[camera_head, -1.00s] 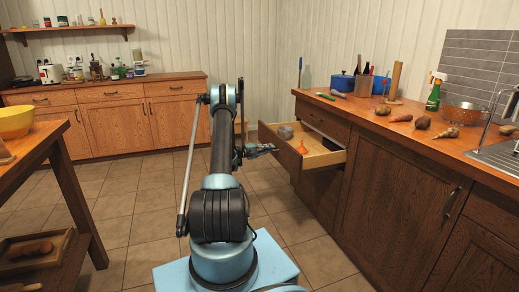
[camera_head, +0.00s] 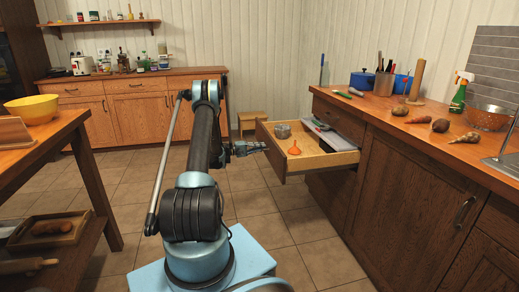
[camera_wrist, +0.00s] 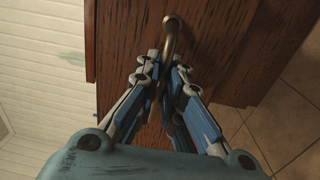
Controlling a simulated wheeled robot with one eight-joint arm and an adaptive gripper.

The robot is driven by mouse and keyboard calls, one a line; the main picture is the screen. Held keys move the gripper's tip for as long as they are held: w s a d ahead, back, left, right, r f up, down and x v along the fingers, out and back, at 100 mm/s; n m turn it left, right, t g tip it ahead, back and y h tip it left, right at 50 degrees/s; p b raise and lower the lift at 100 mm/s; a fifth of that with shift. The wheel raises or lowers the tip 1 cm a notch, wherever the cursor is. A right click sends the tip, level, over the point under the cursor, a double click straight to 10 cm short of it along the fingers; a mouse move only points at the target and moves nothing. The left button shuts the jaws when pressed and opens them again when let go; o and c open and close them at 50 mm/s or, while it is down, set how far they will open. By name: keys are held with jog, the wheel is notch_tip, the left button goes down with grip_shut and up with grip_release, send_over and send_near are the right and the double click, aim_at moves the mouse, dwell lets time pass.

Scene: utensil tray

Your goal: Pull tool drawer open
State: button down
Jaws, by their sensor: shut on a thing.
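The tool drawer (camera_head: 345,158) stands well open from the dark wooden counter on the right. Inside it are a metal bowl or strainer (camera_head: 283,131), an orange funnel (camera_head: 294,148) and a grey tray (camera_head: 325,134) toward the back. My gripper (camera_head: 262,147) is at the drawer's front face. In the wrist view my gripper (camera_wrist: 168,65) is shut on the curved metal drawer handle (camera_wrist: 171,24), whose far end shows beyond the fingertips.
The counter (camera_head: 400,118) carries blue pots (camera_head: 362,81), vegetables and a spray bottle (camera_head: 459,92). A small wooden stool (camera_head: 250,119) stands behind the drawer. A wooden table (camera_head: 75,130) is at the left.

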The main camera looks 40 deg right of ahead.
jog(key=shift+s+f, duration=0.15)
jog(key=c, duration=1.7)
grip_release()
jog(key=v, duration=1.2)
